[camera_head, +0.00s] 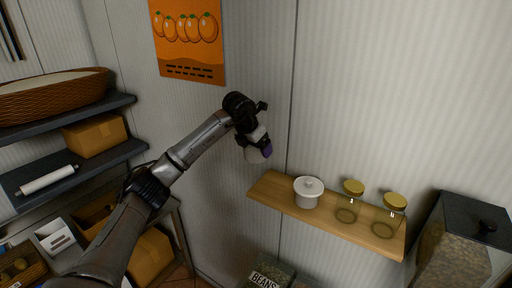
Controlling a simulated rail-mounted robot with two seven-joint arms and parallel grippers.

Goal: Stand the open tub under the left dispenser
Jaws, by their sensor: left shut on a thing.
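My left gripper (259,142) is shut on a small pale tub (253,156), held in the air in front of the white wall. The fingers cover much of the tub, and its open top is not clear to see. A clear dispenser (455,245) with a dark lid and brown contents stands at the lower right, cut off by the frame. It is the only dispenser in view, and the space under it is out of view. My right gripper is not in view.
A wooden wall shelf (268,190) lies between the gripper and the dispenser. Dark shelves (95,160) hold a basket (50,97) and a carton (95,135) at left.

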